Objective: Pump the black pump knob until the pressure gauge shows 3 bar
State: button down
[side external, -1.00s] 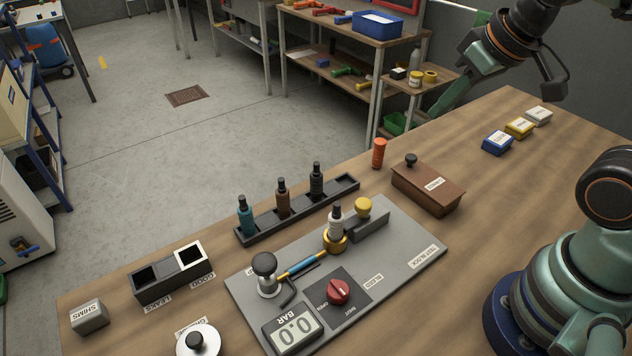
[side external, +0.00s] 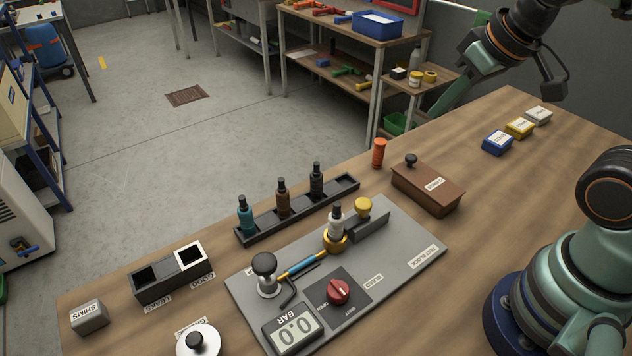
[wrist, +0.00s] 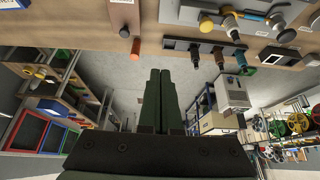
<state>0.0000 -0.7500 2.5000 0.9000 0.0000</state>
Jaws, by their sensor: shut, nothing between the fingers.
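The black pump knob (side external: 264,263) tops a silver pump at the left of the grey test block plate (side external: 408,262). It also shows in the wrist view (wrist: 287,36). The pressure gauge (side external: 292,328) at the plate's front reads 0.0 BAR, upside down in the picture. A blue and yellow hose (side external: 302,265) runs from the pump to a white bottle (side external: 336,222) in a brass fitting. My gripper (wrist: 160,72) is shut and empty in the wrist view. In the side view it hangs at upper right, beyond the bench, well away from the pump.
A red bleed dial (side external: 339,291) sits beside the pump. A black rack (side external: 257,231) holds several bottles behind the plate. An orange cylinder (side external: 379,153) and a brown lidded box (side external: 428,189) stand to the right. A black two-slot box (side external: 170,270) is at left.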

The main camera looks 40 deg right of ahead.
dwell(0.4)
jog(key=n+t+y, duration=0.1)
jog(key=n+y, duration=0.5)
jog(key=n, duration=1.1)
send_over(272, 260)
notch_tip(272, 260, down, 6)
jog(key=shift+r, duration=0.15)
jog(key=shift+f, duration=4.4)
jog(key=shift+f, duration=0.1)
jog(key=shift+f, duration=0.3)
